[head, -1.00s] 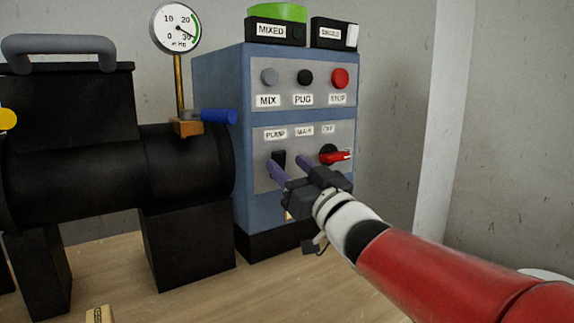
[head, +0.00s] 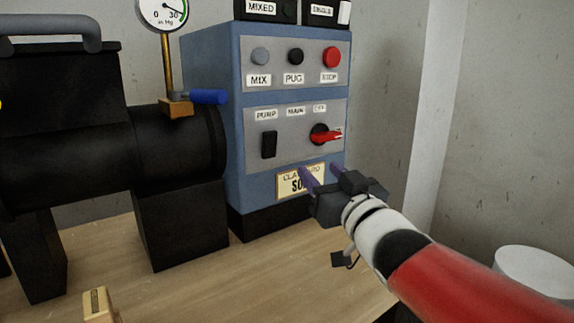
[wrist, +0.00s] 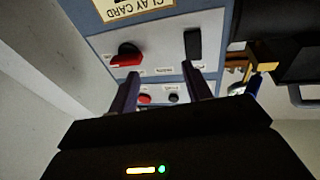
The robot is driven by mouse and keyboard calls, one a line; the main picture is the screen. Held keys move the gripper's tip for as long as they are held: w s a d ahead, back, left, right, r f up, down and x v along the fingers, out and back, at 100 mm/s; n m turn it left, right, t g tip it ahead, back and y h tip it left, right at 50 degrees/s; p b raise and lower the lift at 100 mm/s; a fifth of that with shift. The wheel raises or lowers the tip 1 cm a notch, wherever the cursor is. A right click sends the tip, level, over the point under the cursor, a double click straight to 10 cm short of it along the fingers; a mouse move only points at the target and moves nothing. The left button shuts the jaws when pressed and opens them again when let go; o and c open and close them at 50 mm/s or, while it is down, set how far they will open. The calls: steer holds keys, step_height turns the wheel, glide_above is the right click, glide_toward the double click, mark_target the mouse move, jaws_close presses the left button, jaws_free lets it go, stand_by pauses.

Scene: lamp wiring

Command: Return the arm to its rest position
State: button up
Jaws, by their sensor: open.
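My gripper (head: 321,175) is in front of the lower part of the blue control box (head: 213,110) in the head view. Its two purple fingers are apart with nothing between them, and they partly cover the clay card label (head: 290,183). In the wrist view my gripper (wrist: 164,82) also shows its fingers spread, with the box panel behind them upside down. My red and white arm reaches in from the lower right. The red rotary switch (head: 325,135) and the black pump switch (head: 269,145) are above the gripper, clear of it in the head view.
A black machine barrel (head: 180,150) with a blue-handled valve (head: 207,97) and a gauge (head: 163,12) stands left of the box. A tan block (head: 97,303) lies on the wooden table (head: 200,285). A white round object (head: 540,275) is at the right. The table front is largely clear.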

steer(key=s+d+f+m+g+h+p, duration=0.2)
steer(key=s+d+f+m+h, duration=0.1)
steer(key=d+h, duration=0.3)
steer(key=s+f+g+p, duration=0.2)
steer(key=s+f+g, duration=0.3)
steer(key=s, duration=0.4)
steer(key=s+d+f+m+g+h+p, duration=0.1)
steer(key=s+f+g+p, duration=0.1)
steer(key=s+f+g, duration=0.4)
steer(key=s+f, duration=0.2)
steer(key=s, duration=0.1)
steer(key=shift+d+p, duration=0.25)
steer(key=shift+p, duration=0.05)
steer(key=shift+r, duration=0.1)
